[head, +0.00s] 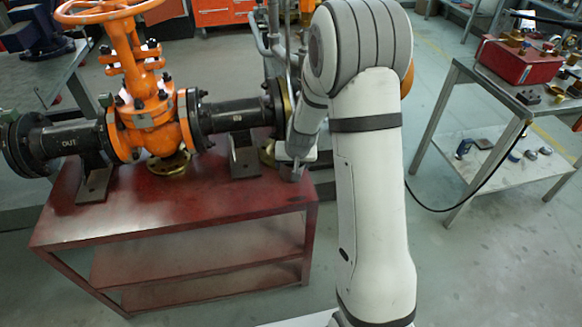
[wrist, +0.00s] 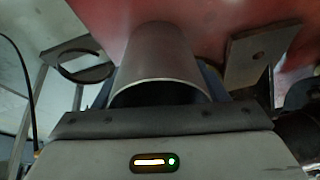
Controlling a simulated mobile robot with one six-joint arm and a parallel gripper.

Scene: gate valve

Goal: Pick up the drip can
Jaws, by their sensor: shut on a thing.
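A grey metal cylinder, which I take to be the drip can (wrist: 160,58), fills the middle of the wrist view, its round rim toward the camera. My gripper (wrist: 158,82) has a finger on each side of it and is shut on it. In the head view my gripper (head: 296,163) is at the right end of the red bench, small and partly hidden by my own arm. I cannot make out the can clearly there, nor tell whether it touches the bench.
The red bench (head: 180,215) carries an orange gate valve (head: 150,105) with black pipes. A pipe support (head: 244,158) stands left of my gripper; an angled metal plate (wrist: 258,52) is right of the can in the wrist view. A ring-shaped bracket (wrist: 75,50) is left. A side table (head: 490,165) stands right.

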